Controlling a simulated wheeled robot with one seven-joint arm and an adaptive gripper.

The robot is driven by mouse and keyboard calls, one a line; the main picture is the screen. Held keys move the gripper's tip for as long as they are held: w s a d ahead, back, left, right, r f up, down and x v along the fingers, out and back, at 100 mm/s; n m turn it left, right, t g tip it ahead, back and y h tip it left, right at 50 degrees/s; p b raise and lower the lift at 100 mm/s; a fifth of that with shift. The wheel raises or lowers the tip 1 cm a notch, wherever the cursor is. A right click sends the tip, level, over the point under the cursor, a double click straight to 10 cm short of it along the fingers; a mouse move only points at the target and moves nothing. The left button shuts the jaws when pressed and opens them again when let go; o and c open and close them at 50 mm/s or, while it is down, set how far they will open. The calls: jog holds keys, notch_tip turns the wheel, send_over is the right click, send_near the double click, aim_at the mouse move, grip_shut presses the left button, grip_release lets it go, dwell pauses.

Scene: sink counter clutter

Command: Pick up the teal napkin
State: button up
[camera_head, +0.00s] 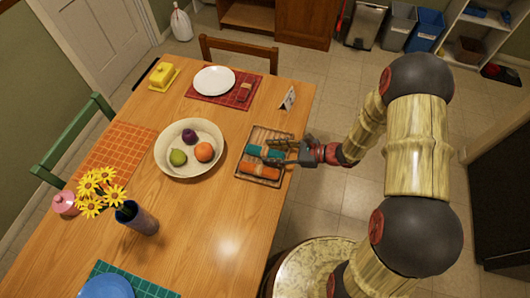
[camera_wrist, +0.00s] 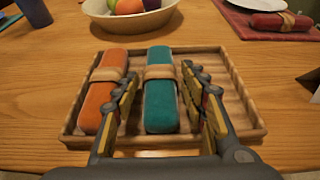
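The teal napkin (camera_wrist: 160,103) is a roll with a tan band, lying in a slatted wooden tray (camera_wrist: 247,118). It also shows in the head view (camera_head: 256,150), partly covered by my gripper (camera_head: 274,152). In the wrist view my gripper (camera_wrist: 160,78) is open, with one finger on each side of the teal napkin. The left finger is between it and the orange napkin (camera_wrist: 103,90), overlapping the orange one's right edge in the picture. Gaps show beside the teal napkin, and I cannot tell whether either finger touches it.
A cream bowl (camera_head: 165,164) with fruit stands left of the tray. A small white card (camera_head: 288,98) stands behind it. A red placemat (camera_head: 205,101) holds a white plate (camera_head: 214,80) and a red napkin (camera_head: 244,92). Bare tabletop (camera_head: 225,235) lies in front of the tray.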

jog(key=c, duration=0.9)
jog(key=shift+r, duration=0.15)
